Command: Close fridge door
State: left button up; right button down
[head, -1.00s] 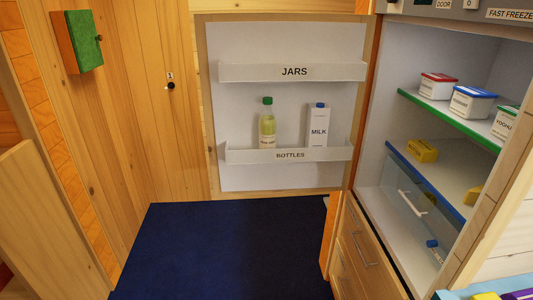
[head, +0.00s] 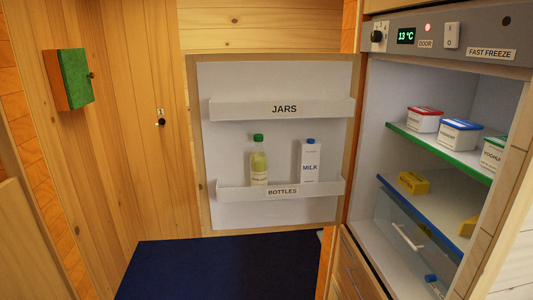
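The fridge door (head: 280,208) stands wide open in the head view, its inner side facing me. It has a JARS shelf (head: 283,109) and a BOTTLES shelf (head: 270,191). A green-capped bottle (head: 259,162) and a milk carton (head: 309,162) stand upright in the BOTTLES shelf. The fridge (head: 400,85) is open at the right. Its control panel (head: 455,35) shows 13 °C and a red DOOR light (head: 428,27). Neither of my grippers is in view.
Inside the fridge, tubs (head: 459,136) stand on the green-edged shelf and a yellow block (head: 413,182) lies on the blue-edged one. A clear drawer (head: 406,235) sits below. Blue carpet (head: 220,270) before the door is clear. A green box (head: 74,79) hangs on the left wall.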

aim_at(285, 98)
jog(key=i+j+u, duration=0.35)
jog(key=i+u, duration=0.7)
jog(key=i+j+z, duration=0.2)
jog(key=i, duration=0.35)
jog(key=i+j+z, duration=0.2)
jog(key=i, duration=0.4)
jog(key=i+z, duration=0.2)
jog(key=z, duration=0.2)
jog(key=i+z, duration=0.15)
jog(key=z, duration=0.3)
jog(key=i+j+z, duration=0.1)
jog(key=z, duration=0.3)
jog(key=i+j+z, duration=0.15)
jog(key=z, duration=0.25)
jog(key=i+j+z, duration=0.2)
jog(key=z, duration=0.2)
